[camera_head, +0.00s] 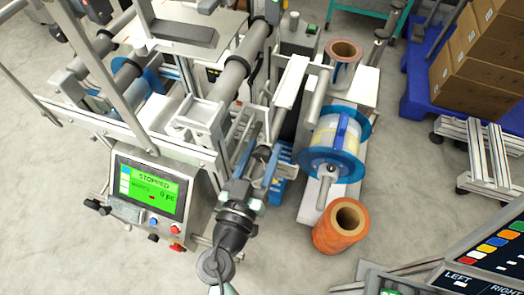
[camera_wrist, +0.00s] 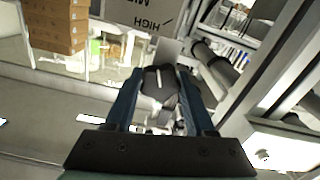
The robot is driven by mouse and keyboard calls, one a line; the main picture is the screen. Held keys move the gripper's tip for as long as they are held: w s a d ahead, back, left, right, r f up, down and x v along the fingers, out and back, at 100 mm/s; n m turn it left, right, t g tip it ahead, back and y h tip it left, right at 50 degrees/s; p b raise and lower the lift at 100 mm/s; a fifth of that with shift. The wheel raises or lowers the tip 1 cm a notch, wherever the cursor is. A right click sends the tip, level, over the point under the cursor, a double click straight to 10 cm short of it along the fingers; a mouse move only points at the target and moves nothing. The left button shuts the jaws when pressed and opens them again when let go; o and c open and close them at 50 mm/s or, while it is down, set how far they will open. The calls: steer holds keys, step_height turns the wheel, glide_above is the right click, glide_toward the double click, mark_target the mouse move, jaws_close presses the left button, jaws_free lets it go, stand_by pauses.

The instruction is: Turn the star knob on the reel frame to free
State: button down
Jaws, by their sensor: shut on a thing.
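The star knob (camera_wrist: 160,82) is dark, with a short white mark on its face. It sits between the two blue fingers of my gripper (camera_wrist: 158,76), which are shut on it from both sides. A grey plate (camera_wrist: 128,14) behind it carries upside-down lettering that reads "HIGH" and part of another word. In the head view my gripper (camera_head: 262,158) reaches into the reel frame (camera_head: 225,108), at the dark knob (camera_head: 262,153). The knob's lower edge and the word "free" cannot be made out.
A control panel (camera_head: 148,190) with a green screen reading "STOPPED" stands left of my arm. A blue-flanged reel (camera_head: 335,145) and an orange roll (camera_head: 340,226) are to the right. Boxes (camera_head: 485,45) stand on a blue pallet (camera_head: 418,85). Open floor shows between them.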

steer(key=shift+c, duration=1.2)
jaws_free()
steer(key=shift+s, duration=0.1)
steer(key=b+v, duration=0.2)
steer(key=v, duration=1.1)
